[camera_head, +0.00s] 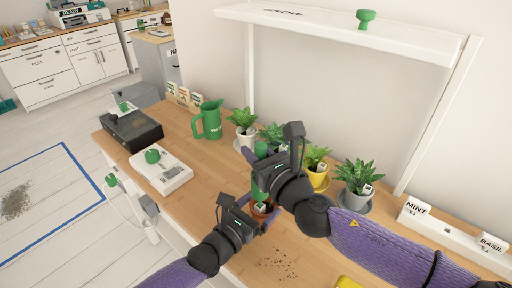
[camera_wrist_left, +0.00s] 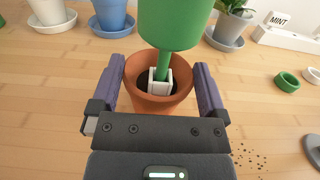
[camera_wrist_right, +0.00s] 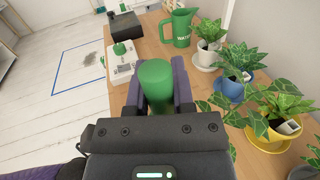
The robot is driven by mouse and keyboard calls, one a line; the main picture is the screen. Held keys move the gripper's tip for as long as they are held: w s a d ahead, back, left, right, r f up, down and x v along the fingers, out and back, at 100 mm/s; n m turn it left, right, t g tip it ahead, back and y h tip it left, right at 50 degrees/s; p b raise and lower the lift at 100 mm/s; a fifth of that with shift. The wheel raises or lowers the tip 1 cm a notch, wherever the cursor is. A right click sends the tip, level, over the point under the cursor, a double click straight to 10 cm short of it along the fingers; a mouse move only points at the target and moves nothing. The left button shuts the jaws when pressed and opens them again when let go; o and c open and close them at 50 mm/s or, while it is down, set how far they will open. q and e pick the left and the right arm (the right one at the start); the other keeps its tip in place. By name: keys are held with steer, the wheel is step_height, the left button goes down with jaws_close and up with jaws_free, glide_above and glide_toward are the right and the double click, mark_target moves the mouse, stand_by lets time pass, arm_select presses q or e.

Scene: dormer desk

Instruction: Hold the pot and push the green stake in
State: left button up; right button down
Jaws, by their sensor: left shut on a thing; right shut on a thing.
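The terracotta pot (camera_head: 258,217) stands on the wooden desk with dark soil inside. My left gripper (camera_wrist_left: 160,88) is shut on it, one finger on each side. The green stake (camera_wrist_left: 175,25) has a thick cylindrical top and a thin stem. It is upright over the pot (camera_wrist_left: 158,103). The stem reaches down at a white square piece (camera_wrist_left: 159,80) in the pot; its tip is hidden. My right gripper (camera_wrist_right: 158,88) is shut on the thick top of the stake (camera_wrist_right: 155,75), above my left gripper.
Potted plants in white, blue, yellow (camera_head: 318,180) and grey pots stand behind the grippers. A green watering jug (camera_head: 208,120), a white scale (camera_head: 160,171) and a black box (camera_head: 132,129) are on the left. Crumbs of soil (camera_head: 281,264) lie in front. A white shelf (camera_head: 345,31) stands above.

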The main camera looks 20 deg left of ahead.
steer(key=shift+f, duration=0.85)
steer(key=shift+c, duration=2)
jaws_free()
steer(key=v, duration=1.2)
steer(key=shift+s, duration=0.1)
arm_select(q)
steer(key=o, duration=1.1)
steer(key=shift+c, duration=0.2)
